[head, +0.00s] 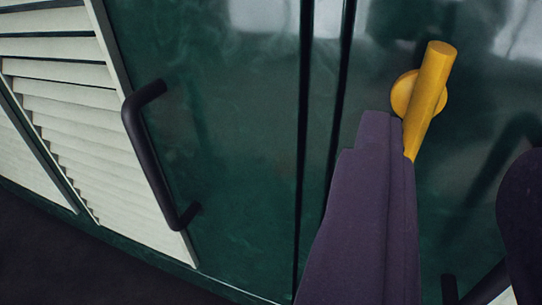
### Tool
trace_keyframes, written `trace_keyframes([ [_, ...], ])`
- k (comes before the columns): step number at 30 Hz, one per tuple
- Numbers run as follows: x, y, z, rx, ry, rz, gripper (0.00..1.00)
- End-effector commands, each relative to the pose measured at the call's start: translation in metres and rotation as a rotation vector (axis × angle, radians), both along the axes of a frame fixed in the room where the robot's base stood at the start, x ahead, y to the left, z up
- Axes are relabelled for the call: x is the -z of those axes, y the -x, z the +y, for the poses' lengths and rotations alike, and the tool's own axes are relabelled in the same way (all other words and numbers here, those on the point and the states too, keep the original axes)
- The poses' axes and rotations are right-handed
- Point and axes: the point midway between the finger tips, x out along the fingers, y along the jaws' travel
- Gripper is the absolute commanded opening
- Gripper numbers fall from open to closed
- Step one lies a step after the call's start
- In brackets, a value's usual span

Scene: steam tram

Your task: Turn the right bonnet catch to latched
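The yellow bonnet catch (428,90) is a round boss with a bar handle on a glossy dark green panel, at the upper right. Its bar is tilted, with the upper end leaning right and the lower end partly hidden behind my finger. My gripper (452,142) is open, with dark purple fingers. The left finger's tip overlaps the lower left of the catch; I cannot tell whether they touch. The other finger is at the right edge, apart from the catch and partly cut off. Nothing is held between them.
A black bar handle (148,155) stands out from the green panel on the left. Cream louvred slats (65,90) lie further left. Dark vertical seams (303,120) divide the panels. Another dark handle end (449,289) shows at the bottom right. The floor (60,255) is dark.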

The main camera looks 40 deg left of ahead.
Motion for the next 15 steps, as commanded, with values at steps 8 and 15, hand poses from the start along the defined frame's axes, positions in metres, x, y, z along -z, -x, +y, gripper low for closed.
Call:
trace_keyframes([
  [8, 0.003, -0.039, 0.01, 0.005, 0.003, -0.006, 0.39],
  [15, 0.002, -0.069, 0.017, 0.004, 0.001, -0.004, 0.39],
])
